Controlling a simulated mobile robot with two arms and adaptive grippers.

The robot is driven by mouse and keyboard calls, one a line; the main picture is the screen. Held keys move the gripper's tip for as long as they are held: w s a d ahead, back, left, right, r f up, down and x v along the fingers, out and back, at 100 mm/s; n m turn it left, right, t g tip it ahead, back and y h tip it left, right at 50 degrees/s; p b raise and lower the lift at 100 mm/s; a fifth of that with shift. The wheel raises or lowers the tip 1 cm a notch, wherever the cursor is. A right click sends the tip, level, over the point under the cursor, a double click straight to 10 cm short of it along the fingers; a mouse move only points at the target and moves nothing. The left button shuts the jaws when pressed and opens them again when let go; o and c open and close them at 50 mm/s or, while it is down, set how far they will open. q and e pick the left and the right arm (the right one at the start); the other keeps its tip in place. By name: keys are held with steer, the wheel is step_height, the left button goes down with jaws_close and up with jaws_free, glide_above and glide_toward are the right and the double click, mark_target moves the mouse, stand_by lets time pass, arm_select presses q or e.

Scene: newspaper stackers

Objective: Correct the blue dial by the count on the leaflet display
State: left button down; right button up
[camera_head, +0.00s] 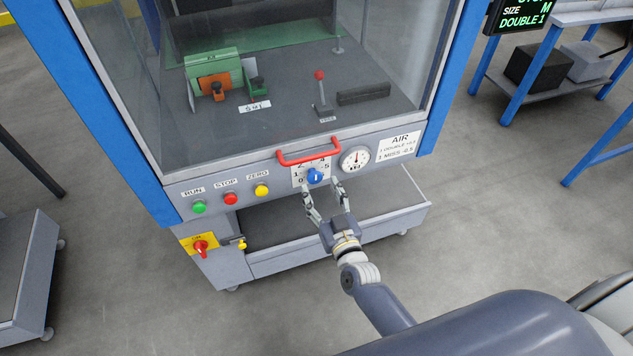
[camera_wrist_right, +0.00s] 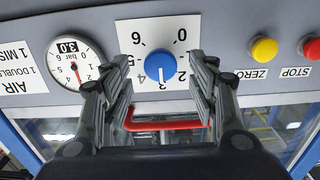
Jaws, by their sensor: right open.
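The blue dial (camera_head: 315,176) sits on a white scale plate on the machine's front panel. In the right wrist view the dial (camera_wrist_right: 160,65) appears upside down, its white mark at 3. My right gripper (camera_head: 321,188) is open in front of the dial. In the wrist view its fingers stand either side of the dial with visible gaps. The display (camera_head: 520,16) at the top right reads "SIZE M" and "DOUBLE 1"; its top line is cut off. The AIR label (camera_head: 399,147) gives a double as plus and a miss as minus. My left gripper is out of view.
A round gauge (camera_head: 355,159) marked 3.0 is beside the dial. A red handle (camera_head: 309,150) runs just above it. Green, red and yellow buttons (camera_head: 230,199) are to the left. An open tray (camera_head: 340,242) juts out below.

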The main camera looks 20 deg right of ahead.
mark_target(316, 180)
steer(key=shift+w, duration=1.85)
steer(key=c, duration=1.1)
